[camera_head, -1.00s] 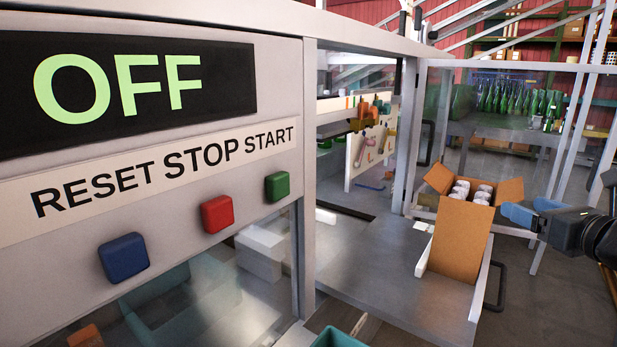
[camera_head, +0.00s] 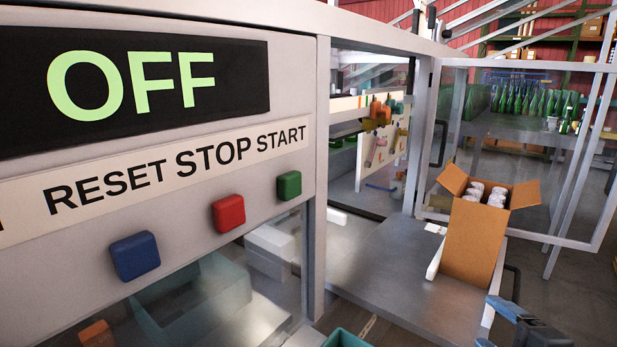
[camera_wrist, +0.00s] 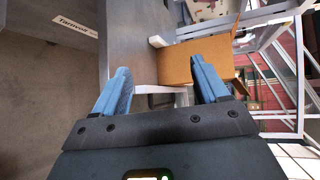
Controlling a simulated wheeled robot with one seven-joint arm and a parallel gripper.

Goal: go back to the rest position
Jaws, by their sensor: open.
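My gripper (camera_head: 507,313) is at the lower right of the head view, in front of the open cardboard box. In the wrist view my gripper (camera_wrist: 160,88) shows two blue fingers spread apart with nothing between them. The cardboard box (camera_head: 472,243) stands on the grey metal table with its flaps open and several white-topped items inside. The box also shows in the wrist view (camera_wrist: 200,62), beyond the fingertips and apart from them as far as I can tell. The rest of my arm is mostly out of the head view.
A machine panel (camera_head: 230,100) at the left reads OFF, with blue (camera_head: 135,256), red (camera_head: 228,214) and green (camera_head: 289,186) buttons. A clear-paned door frame (camera_head: 530,150) stands behind the box. Green bottles (camera_head: 530,101) stand on a far table. A teal bin (camera_head: 345,339) is at the bottom edge.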

